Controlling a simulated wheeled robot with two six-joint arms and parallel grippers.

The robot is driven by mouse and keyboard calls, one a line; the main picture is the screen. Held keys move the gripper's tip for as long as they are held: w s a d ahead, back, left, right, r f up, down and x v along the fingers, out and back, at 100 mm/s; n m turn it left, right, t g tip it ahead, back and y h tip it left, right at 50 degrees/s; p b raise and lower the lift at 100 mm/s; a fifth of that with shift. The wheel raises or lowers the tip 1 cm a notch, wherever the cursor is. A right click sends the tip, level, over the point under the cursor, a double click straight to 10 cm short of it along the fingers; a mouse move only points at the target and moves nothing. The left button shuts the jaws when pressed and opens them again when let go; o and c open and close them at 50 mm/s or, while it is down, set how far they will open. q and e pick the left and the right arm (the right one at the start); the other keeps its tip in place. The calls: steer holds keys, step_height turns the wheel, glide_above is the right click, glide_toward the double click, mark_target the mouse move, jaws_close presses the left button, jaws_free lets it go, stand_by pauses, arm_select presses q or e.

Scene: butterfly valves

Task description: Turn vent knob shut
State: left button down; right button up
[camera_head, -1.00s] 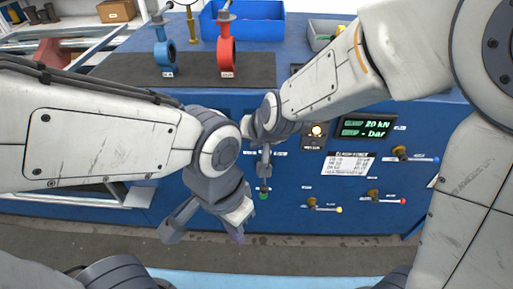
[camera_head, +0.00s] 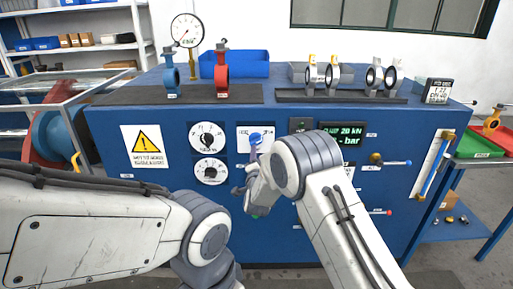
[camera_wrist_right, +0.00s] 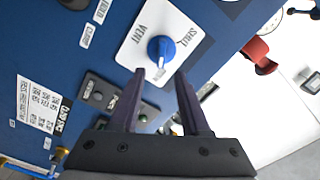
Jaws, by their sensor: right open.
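The vent knob is a blue knob (camera_head: 255,138) on a white plate on the front of the blue bench. In the right wrist view the blue knob (camera_wrist_right: 161,48) sits on its plate (camera_wrist_right: 178,27), marked VENT and SHUT. I cannot tell clearly which word it points at. My right gripper (camera_wrist_right: 160,84) is open and empty, its fingertips just short of the knob and spread to either side of it. In the head view my right gripper (camera_head: 254,168) is partly hidden by its wrist, just below the knob. My left gripper is below the picture; only its arm shows.
Two round dials (camera_head: 209,152) and a yellow warning sign (camera_head: 146,145) are left of the knob. A green display (camera_head: 344,136) is to its right. Red (camera_head: 221,75) and blue (camera_head: 171,77) valves stand on the bench top. A lever (camera_head: 390,162) sticks out at right.

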mark_target(256, 143)
steer(key=w, duration=0.5)
steer(key=w+p, duration=0.1)
steer(key=w, duration=0.1)
steer(key=shift+w+a, duration=0.25)
steer(key=shift+w, duration=0.1)
jaws_close()
